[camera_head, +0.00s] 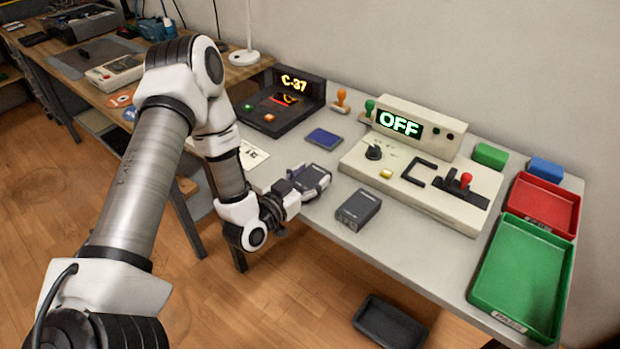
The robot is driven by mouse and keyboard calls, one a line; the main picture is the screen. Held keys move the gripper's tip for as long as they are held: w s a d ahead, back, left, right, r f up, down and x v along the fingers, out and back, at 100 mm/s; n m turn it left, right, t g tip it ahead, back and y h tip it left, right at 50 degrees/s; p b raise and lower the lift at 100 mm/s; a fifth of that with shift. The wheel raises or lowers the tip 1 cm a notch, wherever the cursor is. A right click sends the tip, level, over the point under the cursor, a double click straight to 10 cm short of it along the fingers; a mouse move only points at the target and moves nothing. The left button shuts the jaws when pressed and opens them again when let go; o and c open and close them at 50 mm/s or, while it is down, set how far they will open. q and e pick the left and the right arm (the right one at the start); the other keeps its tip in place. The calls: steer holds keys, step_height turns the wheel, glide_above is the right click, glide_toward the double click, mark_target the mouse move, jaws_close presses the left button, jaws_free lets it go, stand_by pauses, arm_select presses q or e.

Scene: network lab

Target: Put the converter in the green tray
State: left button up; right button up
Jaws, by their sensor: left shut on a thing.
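My left gripper (311,181) reaches in from the left over the front edge of the grey table. It is shut on a small grey box, which looks like the converter (318,176); the fingers hide much of it. I cannot tell whether the box touches the table. A second dark grey box (358,210) lies on the table just right of the gripper, apart from it. The green tray (522,272) is empty at the right end of the table, with a label on its front edge. My right gripper is not in view.
A red tray (545,204) sits behind the green one. A beige tester (425,178) with an "OFF" display and red-knobbed lever stands between gripper and trays. A blue pad (324,139) and a black "C-37" console (281,104) are behind. A black bin (388,322) is on the floor.

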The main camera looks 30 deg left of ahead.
arm_select(q)
steer(key=shift+s, duration=0.1)
steer(key=o, duration=1.4)
